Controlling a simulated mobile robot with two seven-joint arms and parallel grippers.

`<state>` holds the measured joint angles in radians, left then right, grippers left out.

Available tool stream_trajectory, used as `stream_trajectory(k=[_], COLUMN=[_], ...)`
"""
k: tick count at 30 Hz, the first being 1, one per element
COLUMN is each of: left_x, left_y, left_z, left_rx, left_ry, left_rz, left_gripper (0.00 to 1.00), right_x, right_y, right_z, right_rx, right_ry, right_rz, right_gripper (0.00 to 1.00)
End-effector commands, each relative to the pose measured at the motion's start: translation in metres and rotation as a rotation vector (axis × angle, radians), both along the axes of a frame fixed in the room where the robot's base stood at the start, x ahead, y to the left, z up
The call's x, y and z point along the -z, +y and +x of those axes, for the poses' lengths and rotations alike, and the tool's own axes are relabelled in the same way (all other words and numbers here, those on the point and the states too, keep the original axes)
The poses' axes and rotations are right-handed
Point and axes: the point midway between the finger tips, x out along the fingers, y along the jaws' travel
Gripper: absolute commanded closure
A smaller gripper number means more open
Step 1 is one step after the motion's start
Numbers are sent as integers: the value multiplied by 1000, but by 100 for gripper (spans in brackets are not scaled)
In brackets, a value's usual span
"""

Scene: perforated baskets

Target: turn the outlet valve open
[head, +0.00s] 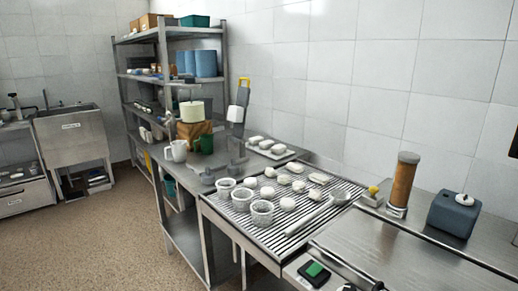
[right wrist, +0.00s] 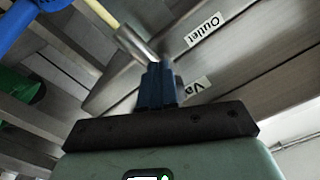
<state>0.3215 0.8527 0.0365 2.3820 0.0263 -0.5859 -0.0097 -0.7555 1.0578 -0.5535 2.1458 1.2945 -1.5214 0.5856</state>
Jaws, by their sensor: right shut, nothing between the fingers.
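In the right wrist view, a steel panel carries a white label reading "Outlet" (right wrist: 204,30) and a second label (right wrist: 193,88) that starts "Va", the rest hidden behind my fingers. A short metal cylinder (right wrist: 136,44) with a thin yellow rod (right wrist: 102,14) at its upper left end lies beside the labels; it seems to be part of the outlet valve. My right gripper (right wrist: 158,70) has its blue fingers shut and empty. The fingertips overlap the cylinder's lower end; I cannot tell whether they touch. My left gripper is not in view, and the valve is not seen in the head view.
In the right wrist view, a blue part (right wrist: 18,22) and a green part (right wrist: 20,84) lie at the left. In the head view, a slatted counter (head: 236,222) holds white perforated baskets (head: 262,211), white lumps and a scoop (head: 312,217). Shelves stand behind; the floor at left is clear.

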Motion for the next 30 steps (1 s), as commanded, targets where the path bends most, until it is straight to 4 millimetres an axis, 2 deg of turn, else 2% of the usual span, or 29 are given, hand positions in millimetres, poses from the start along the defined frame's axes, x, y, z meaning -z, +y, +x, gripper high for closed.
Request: stream_trajectory(k=[7,18,30], left_x=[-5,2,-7], left_y=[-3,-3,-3], left_z=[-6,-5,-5], left_rx=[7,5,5], left_ry=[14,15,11], left_rz=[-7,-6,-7], left_gripper=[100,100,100], right_x=[-2,7,7], right_y=[-5,-1,32], right_z=[-3,0,-26], right_rx=[10,8,1], right_ry=[-7,-4,-1], right_rz=[-9,-7,-3], right_gripper=[100,100,100])
